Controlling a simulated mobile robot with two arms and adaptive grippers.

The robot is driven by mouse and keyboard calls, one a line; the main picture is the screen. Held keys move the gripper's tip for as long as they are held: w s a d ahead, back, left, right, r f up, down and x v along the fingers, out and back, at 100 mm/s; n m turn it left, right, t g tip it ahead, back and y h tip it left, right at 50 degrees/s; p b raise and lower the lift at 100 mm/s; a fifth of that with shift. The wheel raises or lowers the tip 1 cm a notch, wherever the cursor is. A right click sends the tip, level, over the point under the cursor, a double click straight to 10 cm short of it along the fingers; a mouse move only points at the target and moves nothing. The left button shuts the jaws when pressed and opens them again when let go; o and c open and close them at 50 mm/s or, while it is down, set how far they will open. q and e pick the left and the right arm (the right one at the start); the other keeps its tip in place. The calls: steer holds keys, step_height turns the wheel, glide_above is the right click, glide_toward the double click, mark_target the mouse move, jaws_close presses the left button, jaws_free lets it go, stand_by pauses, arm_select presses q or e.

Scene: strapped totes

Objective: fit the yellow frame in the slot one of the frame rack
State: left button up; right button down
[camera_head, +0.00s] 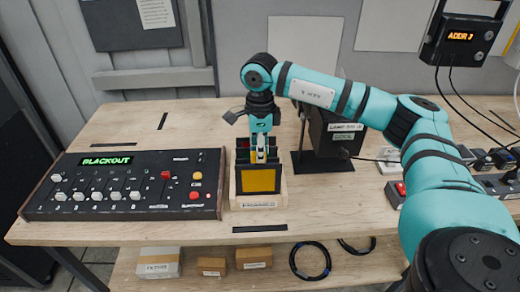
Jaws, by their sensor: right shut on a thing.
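The yellow frame (258,181) is a yellow pane with a dark border. It stands upright at the front of the wooden frame rack (281,191), on the table. My right gripper (259,158) reaches down over the rack from above and is shut at the yellow frame's top edge. The fingertips are small here and partly hard to make out. Other dark-edged frames with bits of green and red show behind, in the rack. The slots themselves are hidden by the frames and gripper, so I cannot tell how deep the yellow frame sits. My left gripper is out of view.
A lighting console (125,185) reading BLACKOUT lies left of the rack. A black lamp housing (330,130) on a flat base stands close behind right. Cables and small boxes are at the right. Bare tabletop lies right of the rack; boxes and cable coils are on the lower shelf.

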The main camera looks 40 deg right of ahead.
steer(key=shift+f+b, duration=0.7)
steer(key=shift+f, duration=0.35)
steer(key=c, duration=1.1)
jaws_free()
steer(key=shift+c, duration=0.2)
steer(key=shift+r, duration=0.15)
step_height(320, 180, up, 12)
